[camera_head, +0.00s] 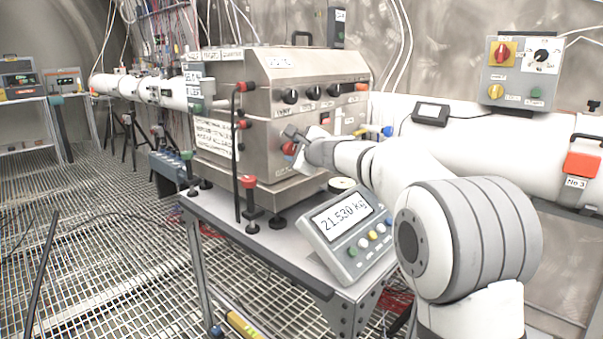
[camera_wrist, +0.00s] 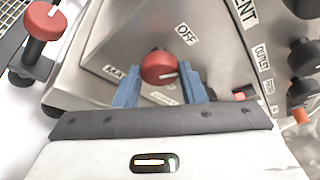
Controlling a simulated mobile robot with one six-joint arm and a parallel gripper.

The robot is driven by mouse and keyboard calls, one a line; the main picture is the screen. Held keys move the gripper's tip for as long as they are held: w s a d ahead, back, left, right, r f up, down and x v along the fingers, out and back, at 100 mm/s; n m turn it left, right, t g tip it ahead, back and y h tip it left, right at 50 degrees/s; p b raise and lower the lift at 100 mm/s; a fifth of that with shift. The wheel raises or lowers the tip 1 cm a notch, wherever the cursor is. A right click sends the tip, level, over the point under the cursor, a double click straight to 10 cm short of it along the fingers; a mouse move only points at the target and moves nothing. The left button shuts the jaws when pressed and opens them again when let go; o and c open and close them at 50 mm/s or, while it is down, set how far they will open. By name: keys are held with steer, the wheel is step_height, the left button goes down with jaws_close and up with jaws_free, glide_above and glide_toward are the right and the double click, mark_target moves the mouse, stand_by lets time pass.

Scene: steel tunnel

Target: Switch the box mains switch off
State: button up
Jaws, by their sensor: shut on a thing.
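The steel box (camera_head: 225,138) stands on a grey table, with a sloped top and a row of black knobs on its front. Its red mains switch knob (camera_head: 289,148) is low on the front. In the wrist view the red knob (camera_wrist: 160,66) sits between my gripper's (camera_wrist: 160,88) two blue fingers, which are shut on it. An OFF label (camera_wrist: 187,34) is above and right of the knob; a partly covered label (camera_wrist: 115,73) reading "MA" is at its left. A short white mark shows on the knob. In the head view my gripper (camera_head: 297,140) partly hides the knob.
A scale display (camera_head: 342,216) reading 21.530 kg stands on the table, close below my arm. A black post (camera_head: 236,150) with red fittings stands before the box. A grey control box (camera_head: 520,73) hangs at the right, above a white pipe. The grating floor at left is mostly open.

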steer(key=n+b, duration=0.1)
steer(key=b, duration=0.1)
steer(key=t+b, duration=0.1)
steer(key=b, duration=0.2)
steer(key=n+b, duration=0.1)
steer(key=b, duration=0.1)
steer(key=shift+s+a+f+n, duration=0.15)
steer(key=shift+a+f+n, duration=0.1)
steer(key=shift+a+n, duration=0.05)
steer(key=n+b, duration=0.1)
steer(key=b, duration=0.2)
steer(key=shift+r+t, duration=0.15)
steer(key=shift+t, duration=0.25)
steer(key=shift+r+n+b, duration=0.25)
steer(key=shift+n+b, duration=0.05)
steer(key=shift+b, duration=0.15)
steer(key=o, duration=0.8)
steer(key=shift+a+f, duration=0.1)
steer(key=shift+f, duration=0.05)
steer(key=shift+o, duration=1)
steer(key=shift+f, duration=0.1)
steer(key=shift+d, duration=0.2)
